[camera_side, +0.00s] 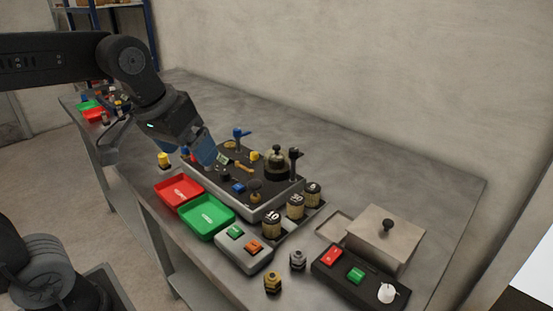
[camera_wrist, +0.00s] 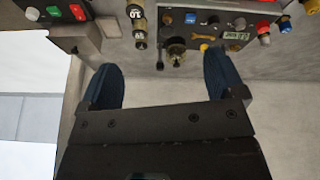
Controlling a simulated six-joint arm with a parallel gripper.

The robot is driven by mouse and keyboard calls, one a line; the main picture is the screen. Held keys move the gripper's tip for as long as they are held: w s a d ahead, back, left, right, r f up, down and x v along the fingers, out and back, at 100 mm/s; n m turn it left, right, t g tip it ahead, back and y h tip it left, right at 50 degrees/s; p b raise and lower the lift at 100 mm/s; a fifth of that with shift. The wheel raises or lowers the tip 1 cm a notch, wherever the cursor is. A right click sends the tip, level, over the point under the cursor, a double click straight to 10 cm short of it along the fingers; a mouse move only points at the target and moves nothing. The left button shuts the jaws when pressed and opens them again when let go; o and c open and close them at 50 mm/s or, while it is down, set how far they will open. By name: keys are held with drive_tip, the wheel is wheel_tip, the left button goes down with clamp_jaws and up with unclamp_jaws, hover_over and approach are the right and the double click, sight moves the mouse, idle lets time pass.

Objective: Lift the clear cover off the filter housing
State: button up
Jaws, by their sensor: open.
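The filter housing with its cover (camera_side: 277,163) stands at the back right of the grey genset unit (camera_side: 262,212). It looks like a dark, rounded dome with a small knob on top; I cannot tell the clear cover from the housing beneath. In the wrist view the domed housing (camera_wrist: 176,47) shows beyond the gap between my fingers, a little right of centre. My gripper (camera_side: 205,153) has blue fingers and is at the left end of the unit, apart from the cover. In the wrist view my gripper (camera_wrist: 163,75) is open, with nothing between its fingers.
Red (camera_side: 178,190) and green (camera_side: 207,216) trays lie in front. Weights, a button box (camera_side: 244,246) and a lidded metal box (camera_side: 385,238) stand right. The rear bench is clear.

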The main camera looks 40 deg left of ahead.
drive_tip(key=w+a+r+n+g, duration=0.2)
drive_tip(key=w+r+n, duration=0.15)
drive_tip(key=w, duration=1.05)
drive_tip(key=n+g, duration=0.3)
drive_tip(key=n, duration=0.4)
hover_over(277, 147)
wheel_tip(277, 147, down, 6)
drive_tip(key=f, duration=0.1)
wheel_tip(277, 147, down, 13)
drive_tip(key=shift+c, duration=0.4)
drive_tip(key=c, duration=0.6)
